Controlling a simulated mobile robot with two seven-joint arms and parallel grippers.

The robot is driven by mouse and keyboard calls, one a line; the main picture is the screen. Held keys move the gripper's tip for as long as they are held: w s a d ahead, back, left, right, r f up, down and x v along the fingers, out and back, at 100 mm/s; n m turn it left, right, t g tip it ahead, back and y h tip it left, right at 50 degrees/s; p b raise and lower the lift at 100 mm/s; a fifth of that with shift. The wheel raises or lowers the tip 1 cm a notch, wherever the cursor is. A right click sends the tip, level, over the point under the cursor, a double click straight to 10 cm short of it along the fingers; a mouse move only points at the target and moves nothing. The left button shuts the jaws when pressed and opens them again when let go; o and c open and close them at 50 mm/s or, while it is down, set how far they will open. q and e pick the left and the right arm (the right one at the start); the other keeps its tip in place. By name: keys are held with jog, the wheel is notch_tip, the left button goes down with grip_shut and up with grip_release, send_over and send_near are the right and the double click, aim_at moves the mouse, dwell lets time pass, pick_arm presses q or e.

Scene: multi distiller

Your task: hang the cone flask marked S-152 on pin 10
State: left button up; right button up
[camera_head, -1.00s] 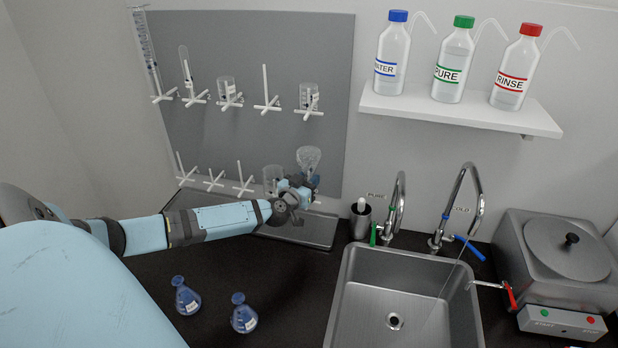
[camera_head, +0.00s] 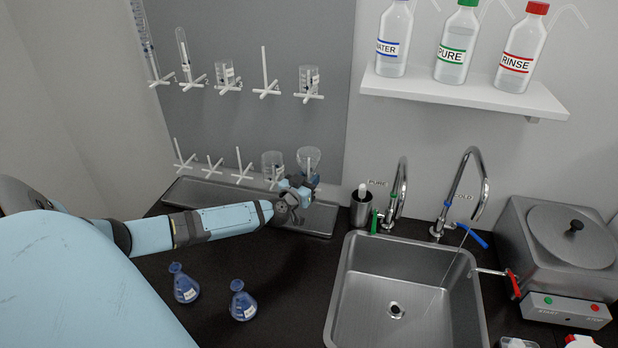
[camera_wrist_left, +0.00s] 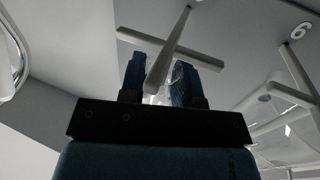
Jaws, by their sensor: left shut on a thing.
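My left gripper (camera_head: 308,186) is shut on an upside-down clear cone flask (camera_head: 308,154), its wide base up and its neck at the jaws. The flask is at the right end of the lower pin row of the grey board. A pale upright line shows through the glass. I cannot tell whether the pin is inside the neck. In the left wrist view, the fingers (camera_wrist_left: 156,84) have glass between them, and a white crossed pin (camera_wrist_left: 170,50) overlaps them. No S-152 mark is readable on the flask. My right gripper is not in view.
A beaker (camera_head: 272,167) hangs just left of the flask. Bare lower pins (camera_head: 243,177) stand further left; the upper row holds glassware. A drip tray (camera_head: 316,222) lies below. Two blue flasks (camera_head: 186,288) (camera_head: 243,304) stand on the counter. The sink (camera_head: 348,300) is to the right.

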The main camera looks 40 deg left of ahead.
pick_arm(q)
jog(key=shift+f, duration=0.5)
jog(key=o, duration=1)
jog(key=shift+c, duration=0.2)
jog(key=s+d, duration=0.2)
jog(key=s, duration=1.1)
jog(key=shift+s+d, duration=0.3)
